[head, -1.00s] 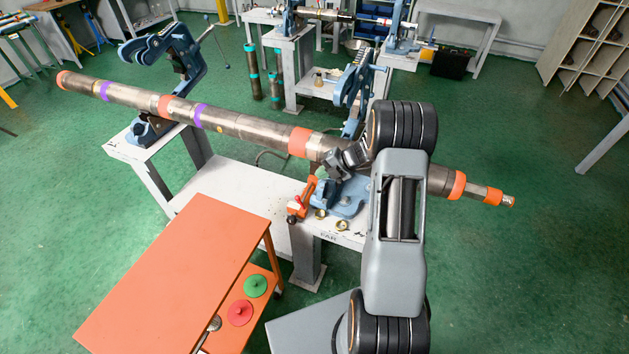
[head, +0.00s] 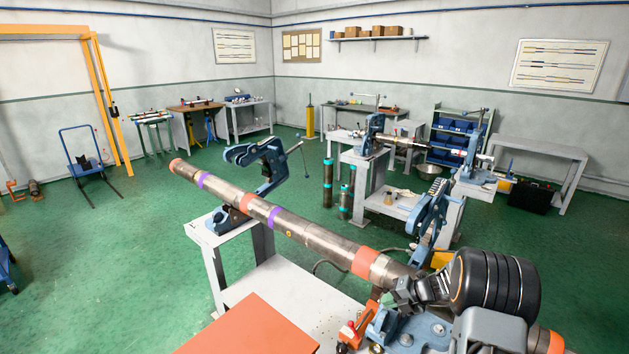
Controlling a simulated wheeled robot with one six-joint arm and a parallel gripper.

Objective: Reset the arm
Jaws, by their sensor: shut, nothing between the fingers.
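My gripper (head: 402,297) is shut and empty in the head view, in front of or close above the long steel pipe (head: 318,240). I cannot tell whether it touches the pipe. The pipe has orange and purple bands and lies across two blue pipe vises. The left vise (head: 268,165) has its upper arm swung up and open. The right vise (head: 428,215) also has its upper part raised; its base (head: 405,330) is partly hidden by my arm. My arm also hides part of the pipe's near right end.
A white bench (head: 285,285) carries the vises. An orange cart top (head: 250,330) is at the lower front. Behind stand another bench with vises, teal-banded pipes (head: 328,185), and a blue hand cart (head: 85,150) at left.

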